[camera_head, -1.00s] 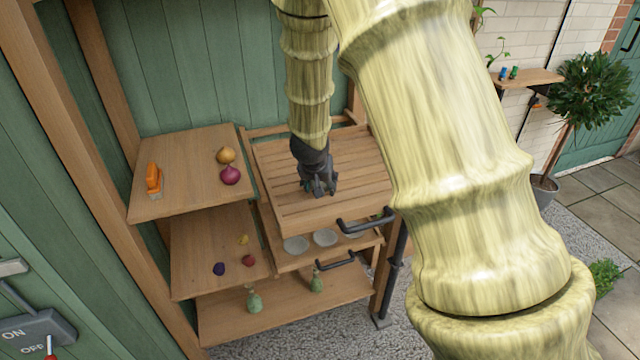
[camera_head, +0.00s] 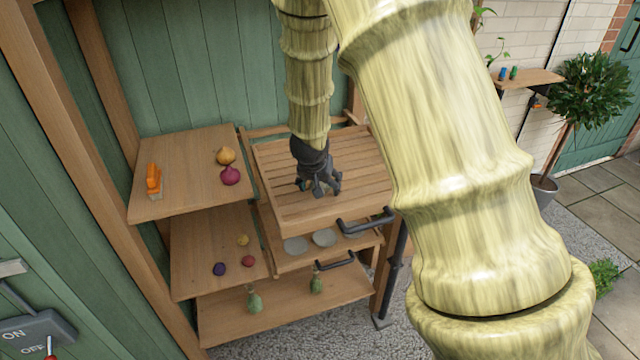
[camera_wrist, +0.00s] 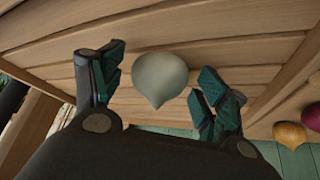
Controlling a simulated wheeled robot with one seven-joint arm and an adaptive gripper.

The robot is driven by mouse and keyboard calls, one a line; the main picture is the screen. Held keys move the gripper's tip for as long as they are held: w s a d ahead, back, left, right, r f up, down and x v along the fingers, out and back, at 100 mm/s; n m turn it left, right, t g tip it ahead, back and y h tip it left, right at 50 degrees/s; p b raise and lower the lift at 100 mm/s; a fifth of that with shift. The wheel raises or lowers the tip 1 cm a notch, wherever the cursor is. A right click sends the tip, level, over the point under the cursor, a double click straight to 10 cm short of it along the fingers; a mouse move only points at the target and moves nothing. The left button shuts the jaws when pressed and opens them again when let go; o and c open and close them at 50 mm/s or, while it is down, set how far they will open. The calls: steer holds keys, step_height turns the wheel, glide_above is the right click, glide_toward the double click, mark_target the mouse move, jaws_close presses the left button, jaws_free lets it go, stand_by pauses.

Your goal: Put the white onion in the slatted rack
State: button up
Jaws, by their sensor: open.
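The white onion (camera_wrist: 160,80) shows in the wrist view, pale and rounded with a pointed tip. It lies against the wooden slats of the slatted rack (camera_wrist: 240,62), between the two fingers of my gripper (camera_wrist: 158,92), with a gap on both sides. In the head view, my gripper (camera_head: 318,186) is low over the middle of the slatted rack (camera_head: 355,165), and its fingers are spread open. The onion is not clearly visible there, as my gripper covers that spot.
The upper left shelf (camera_head: 185,190) holds a yellow onion (camera_head: 225,156), a red onion (camera_head: 230,176) and an orange object (camera_head: 153,180). Small vegetables lie on the shelf below. Shallow dishes (camera_head: 324,238) sit underneath.

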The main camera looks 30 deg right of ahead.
steer(key=p+v, duration=0.8)
steer(key=v, duration=0.4)
steer(key=shift+p, duration=0.35)
